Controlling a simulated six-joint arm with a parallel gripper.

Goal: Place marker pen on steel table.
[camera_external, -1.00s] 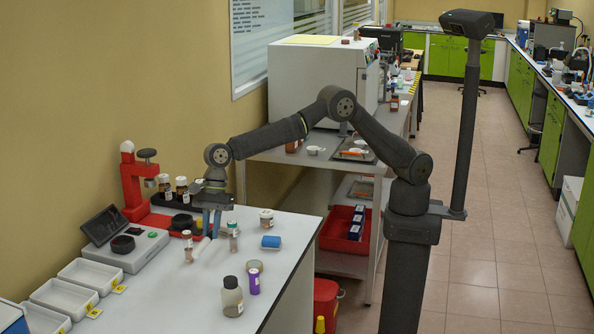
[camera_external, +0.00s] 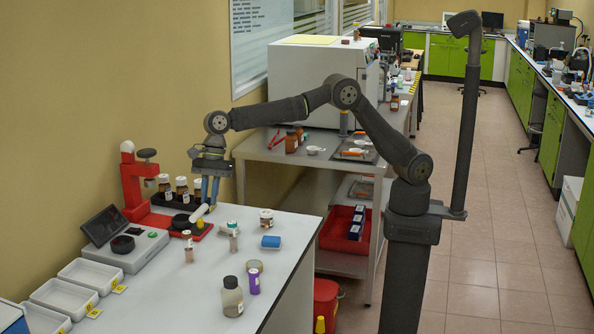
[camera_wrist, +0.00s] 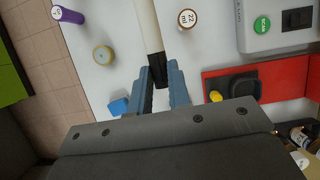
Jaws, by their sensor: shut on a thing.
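The marker pen (camera_wrist: 148,25) has a white body and a black end, and the wrist view shows the black end between my two blue-grey fingers. My gripper (camera_wrist: 162,76) is shut on it. In the external view my gripper (camera_external: 208,194) points down and holds the pen (camera_external: 199,213) tilted above the white bench. A grey table (camera_external: 262,150), which looks like the steel table, stands behind the bench. It bears a large white oven at its back, and bare surface shows along its front left.
A red stand (camera_external: 131,180) and dark vials are at the left. On the grey table, brown bottles (camera_external: 291,141) and a tray (camera_external: 357,149) take up room.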

